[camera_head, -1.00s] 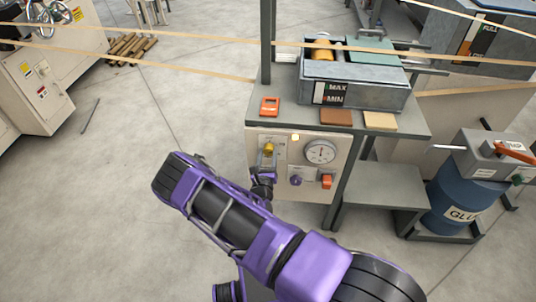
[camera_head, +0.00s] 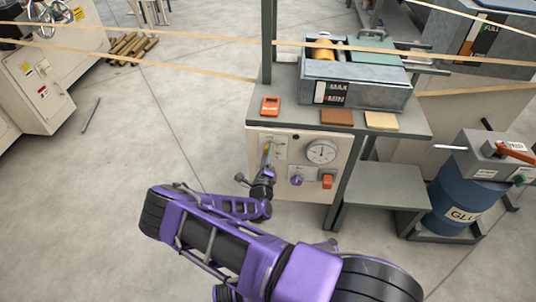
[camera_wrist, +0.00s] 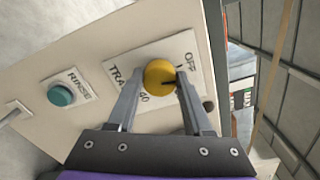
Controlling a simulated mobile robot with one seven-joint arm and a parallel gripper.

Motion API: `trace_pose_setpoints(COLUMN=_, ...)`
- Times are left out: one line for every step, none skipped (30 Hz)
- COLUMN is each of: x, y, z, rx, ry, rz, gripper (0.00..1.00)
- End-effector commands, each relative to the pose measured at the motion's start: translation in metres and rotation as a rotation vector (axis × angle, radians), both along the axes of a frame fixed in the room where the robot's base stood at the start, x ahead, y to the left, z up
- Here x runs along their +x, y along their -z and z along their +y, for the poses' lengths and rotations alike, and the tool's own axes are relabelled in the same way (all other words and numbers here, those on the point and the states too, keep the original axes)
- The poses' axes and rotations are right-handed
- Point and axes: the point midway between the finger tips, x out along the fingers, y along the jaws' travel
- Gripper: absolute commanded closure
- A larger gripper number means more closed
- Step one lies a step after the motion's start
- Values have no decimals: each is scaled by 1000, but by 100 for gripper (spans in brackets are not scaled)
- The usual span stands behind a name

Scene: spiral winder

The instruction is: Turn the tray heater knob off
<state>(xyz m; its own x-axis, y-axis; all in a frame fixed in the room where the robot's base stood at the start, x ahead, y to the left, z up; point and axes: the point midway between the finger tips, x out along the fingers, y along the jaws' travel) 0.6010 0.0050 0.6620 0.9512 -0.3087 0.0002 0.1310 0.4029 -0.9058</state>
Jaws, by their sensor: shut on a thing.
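The yellow tray heater knob (camera_wrist: 160,77) sits on a white label plate (camera_wrist: 126,62) lettered "TRA", "40" and "OFF"; the rest of the lettering is covered. My gripper (camera_wrist: 160,82) is shut on the knob, with one finger on each side. A dark mark on the knob lies at its right side, near the right finger and below the word "OFF". In the head view my gripper (camera_head: 268,157) reaches the upper left of the white control panel (camera_head: 334,151) and mostly hides the knob. A small lamp (camera_head: 296,137) right of the knob is dark.
The panel also holds a round gauge (camera_head: 321,152), a purple knob (camera_head: 296,180) and an orange switch (camera_head: 327,182). A teal button (camera_wrist: 61,95) marked "RINSE" is left of the knob in the wrist view. The glue tray (camera_head: 355,92) stands above.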

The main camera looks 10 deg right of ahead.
Motion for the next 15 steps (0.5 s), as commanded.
trace_pose_setpoints(x=-1, y=1, z=0, rx=-29, ry=0, rz=10, gripper=100)
trace_pose_setpoints(x=0, y=1, z=0, rx=-46, ry=0, rz=16, gripper=100)
trace_pose_setpoints(x=0, y=1, z=0, rx=-67, ry=0, rz=23, gripper=100)
trace_pose_setpoints(x=0, y=1, z=0, rx=-81, ry=0, rz=28, gripper=100)
trace_pose_setpoints(x=0, y=1, z=0, rx=-95, ry=1, rz=32, gripper=100)
trace_pose_setpoints(x=0, y=1, z=0, rx=-111, ry=1, rz=37, gripper=100)
trace_pose_setpoints(x=0, y=1, z=0, rx=-123, ry=1, rz=40, gripper=100)
trace_pose_setpoints(x=0, y=1, z=0, rx=-131, ry=1, rz=43, gripper=100)
trace_pose_setpoints(x=-1, y=1, z=0, rx=-143, ry=1, rz=47, gripper=100)
trace_pose_setpoints(x=-1, y=1, z=0, rx=-151, ry=1, rz=49, gripper=100)
trace_pose_setpoints(x=-1, y=1, z=0, rx=-158, ry=1, rz=52, gripper=100)
trace_pose_setpoints(x=-1, y=1, z=0, rx=-164, ry=1, rz=54, gripper=100)
trace_pose_setpoints(x=-1, y=1, z=0, rx=-169, ry=1, rz=56, gripper=100)
trace_pose_setpoints(x=-1, y=1, z=0, rx=-173, ry=1, rz=57, gripper=100)
trace_pose_setpoints(x=-1, y=1, z=0, rx=-177, ry=1, rz=59, gripper=100)
